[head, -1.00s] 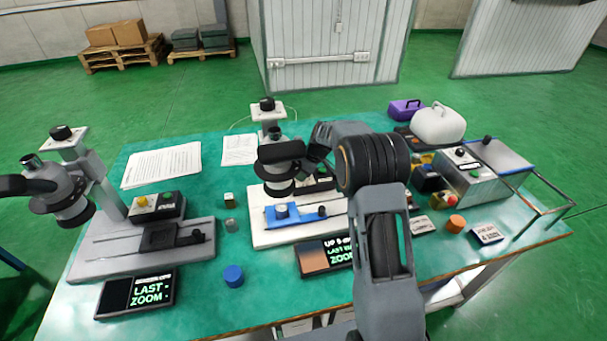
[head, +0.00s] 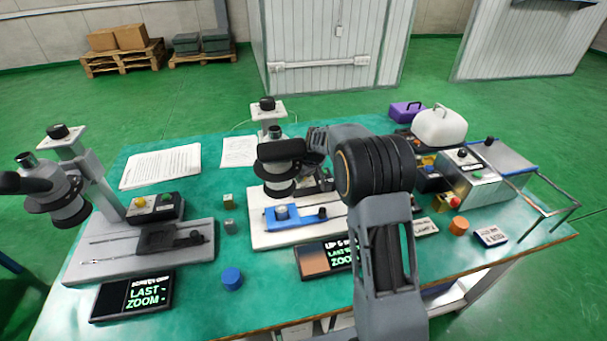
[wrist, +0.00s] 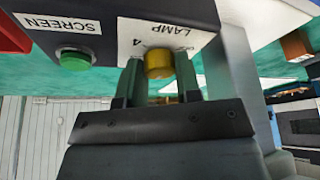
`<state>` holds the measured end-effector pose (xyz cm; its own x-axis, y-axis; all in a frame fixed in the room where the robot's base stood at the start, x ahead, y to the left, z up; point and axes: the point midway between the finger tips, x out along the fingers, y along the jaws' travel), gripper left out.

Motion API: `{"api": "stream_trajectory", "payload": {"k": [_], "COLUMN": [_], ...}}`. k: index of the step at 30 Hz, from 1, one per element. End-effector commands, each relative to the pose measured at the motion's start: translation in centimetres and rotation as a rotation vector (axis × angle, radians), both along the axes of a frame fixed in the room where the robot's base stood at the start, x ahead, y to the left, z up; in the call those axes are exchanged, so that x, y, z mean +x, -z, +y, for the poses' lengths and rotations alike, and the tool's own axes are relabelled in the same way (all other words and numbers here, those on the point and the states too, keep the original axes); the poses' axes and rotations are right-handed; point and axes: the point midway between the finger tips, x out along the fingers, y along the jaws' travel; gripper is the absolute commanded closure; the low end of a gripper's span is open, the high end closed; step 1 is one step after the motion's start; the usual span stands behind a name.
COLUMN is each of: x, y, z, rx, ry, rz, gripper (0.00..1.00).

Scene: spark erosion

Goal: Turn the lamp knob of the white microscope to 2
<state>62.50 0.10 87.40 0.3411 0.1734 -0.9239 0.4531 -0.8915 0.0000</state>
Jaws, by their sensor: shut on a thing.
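The white microscope (head: 259,228) stands mid-table in the head view, with a dark head and a blue stage. In the wrist view its control box fills the top, with upside-down SCREEN and LAMP labels. The yellow lamp knob (wrist: 158,63) sits by the LAMP label, with a 4 legible and another mark too small to read. My gripper (wrist: 160,82) is shut on this knob, one finger at each side. Its pointer setting cannot be made out. In the head view my arm hides the knob.
A green button (wrist: 75,59) sits beside the lamp knob, with a red part at the view's left edge. A grey microscope (head: 100,255) stands at the left of the table. A metal box (head: 482,190) and a wire frame stand at the right. A blue cylinder (head: 231,279) stands front left.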

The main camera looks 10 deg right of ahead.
Motion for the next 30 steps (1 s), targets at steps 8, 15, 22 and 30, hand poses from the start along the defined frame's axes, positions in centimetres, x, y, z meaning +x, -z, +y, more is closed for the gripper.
{"api": "stream_trajectory", "payload": {"k": [8, 15, 22, 30], "x": [0.0, 0.0, 0.0, -0.6], "y": [-0.1, -0.1, 0.0, -1.9], "z": [0.0, 0.0, 0.0, -0.4], "rx": [-0.002, -0.001, 0.000, -0.001], "ry": [0.000, -0.001, -0.001, 0.000], "rz": [-0.002, -0.001, 0.000, -0.005], "gripper": [0.92, 0.47, 0.43, 0.43]}}
